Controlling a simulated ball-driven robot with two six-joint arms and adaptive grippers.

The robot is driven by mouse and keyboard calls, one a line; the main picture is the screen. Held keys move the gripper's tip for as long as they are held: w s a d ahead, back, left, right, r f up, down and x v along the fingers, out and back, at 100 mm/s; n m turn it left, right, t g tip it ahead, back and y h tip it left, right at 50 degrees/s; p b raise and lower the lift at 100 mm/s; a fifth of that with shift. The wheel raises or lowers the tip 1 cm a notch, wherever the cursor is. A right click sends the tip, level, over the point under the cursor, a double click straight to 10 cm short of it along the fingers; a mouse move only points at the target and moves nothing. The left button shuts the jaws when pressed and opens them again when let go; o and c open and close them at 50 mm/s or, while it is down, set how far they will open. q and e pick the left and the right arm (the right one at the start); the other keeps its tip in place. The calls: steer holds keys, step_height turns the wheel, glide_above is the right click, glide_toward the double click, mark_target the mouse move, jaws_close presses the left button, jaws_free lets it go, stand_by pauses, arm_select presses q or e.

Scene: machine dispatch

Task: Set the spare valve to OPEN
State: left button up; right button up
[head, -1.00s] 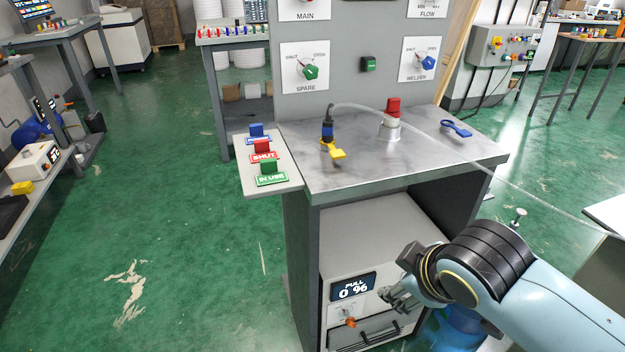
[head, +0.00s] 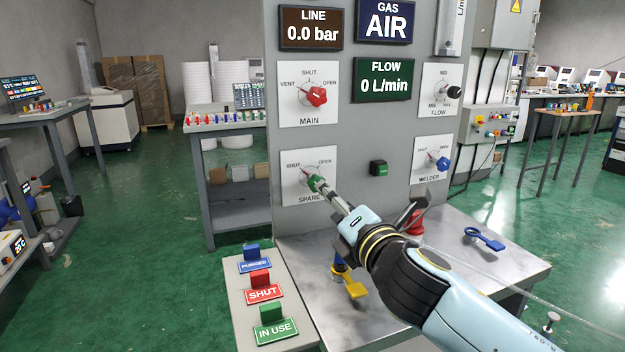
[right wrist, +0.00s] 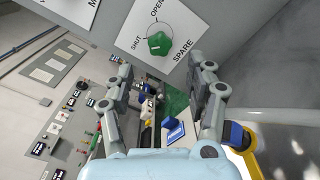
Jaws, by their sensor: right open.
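The spare valve is a green knob (head: 316,184) on a white SPARE plate (head: 293,190) with SHUT at upper left and OPEN at upper right. Its pointer, partly covered in the head view, appears turned to the SHUT side. In the right wrist view the knob (right wrist: 160,43) sits ahead of and roughly between my open fingers. My right gripper (head: 370,194) is open and empty in front of the panel; one finger overlaps the knob's lower right in the head view. I cannot tell whether it touches. The right wrist view shows the gripper (right wrist: 164,75) too. My left gripper is out of view.
Near the spare valve are the red MAIN knob (head: 316,96), a green button (head: 378,168) and the blue WELDER knob (head: 442,164). Label blocks stand on a side shelf (head: 240,318).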

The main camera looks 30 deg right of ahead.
mark_target(316, 191)
steer(key=x, duration=0.8)
steer(key=shift+w+d+p, duration=0.1)
steer(key=shift+w+p, duration=0.2)
steer(key=shift+w+d, duration=0.1)
steer(key=shift+w, duration=0.15)
steer(key=c, duration=0.4)
jaws_close()
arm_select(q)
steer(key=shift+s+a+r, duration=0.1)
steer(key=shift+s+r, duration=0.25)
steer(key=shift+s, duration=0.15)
